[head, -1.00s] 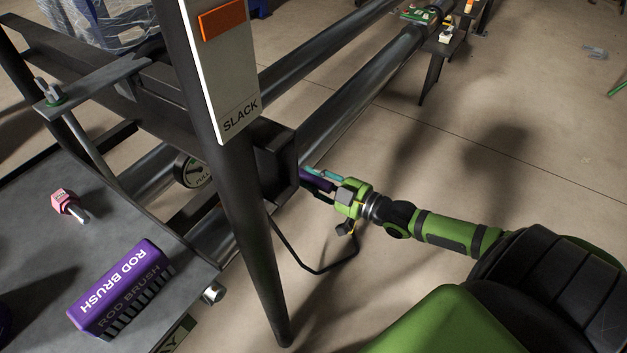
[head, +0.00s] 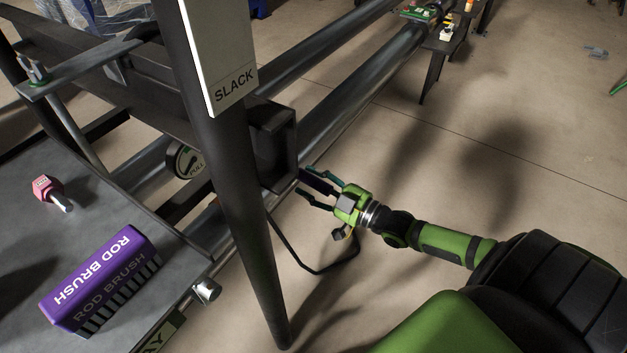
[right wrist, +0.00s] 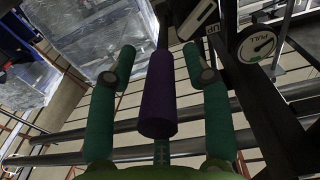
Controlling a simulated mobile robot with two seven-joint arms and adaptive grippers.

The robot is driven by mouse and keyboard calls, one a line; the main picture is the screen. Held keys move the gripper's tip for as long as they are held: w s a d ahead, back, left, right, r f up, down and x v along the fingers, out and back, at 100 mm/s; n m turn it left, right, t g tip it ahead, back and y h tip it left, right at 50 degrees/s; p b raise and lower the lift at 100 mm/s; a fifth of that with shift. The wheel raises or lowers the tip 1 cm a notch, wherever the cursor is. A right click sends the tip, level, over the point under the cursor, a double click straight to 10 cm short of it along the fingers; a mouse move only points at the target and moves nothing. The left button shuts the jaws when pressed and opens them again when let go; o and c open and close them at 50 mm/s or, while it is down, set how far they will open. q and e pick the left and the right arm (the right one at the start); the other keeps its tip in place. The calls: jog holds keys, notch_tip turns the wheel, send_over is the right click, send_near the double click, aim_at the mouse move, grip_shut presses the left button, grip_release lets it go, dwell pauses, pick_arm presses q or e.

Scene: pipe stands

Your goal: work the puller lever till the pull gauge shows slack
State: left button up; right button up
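The puller lever ends in a purple grip (right wrist: 158,95), seen clearly in the right wrist view. My right gripper (head: 310,186) is open, with its teal fingers on either side of the grip; it also shows in the right wrist view (right wrist: 158,62). Gaps show between both fingers and the grip. In the head view the lever is a dark bar between the fingers. My left gripper is not in view.
A dark post (head: 245,210) carries a white SLACK panel (head: 236,86). A grey tray (head: 135,215) at left holds a purple rod brush box (head: 100,280) and a pink-headed piece (head: 48,190). Long pipes (head: 370,85) run behind.

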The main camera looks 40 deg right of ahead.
aim_at(331, 190)
jog(key=shift+r, duration=0.15)
jog(key=v, duration=1.2)
jog(key=b+x, duration=0.3)
jog(key=x, duration=0.4)
jog(key=shift+r+b, duration=0.15)
jog(key=shift+b, duration=0.25)
jog(key=b+x, duration=0.1)
jog(key=x, duration=0.4)
jog(key=shift+d+b, duration=0.1)
jog(key=shift+b, duration=0.2)
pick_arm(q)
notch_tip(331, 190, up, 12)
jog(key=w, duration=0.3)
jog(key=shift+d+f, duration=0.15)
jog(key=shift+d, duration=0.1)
pick_arm(e)
jog(key=shift+x, duration=0.9)
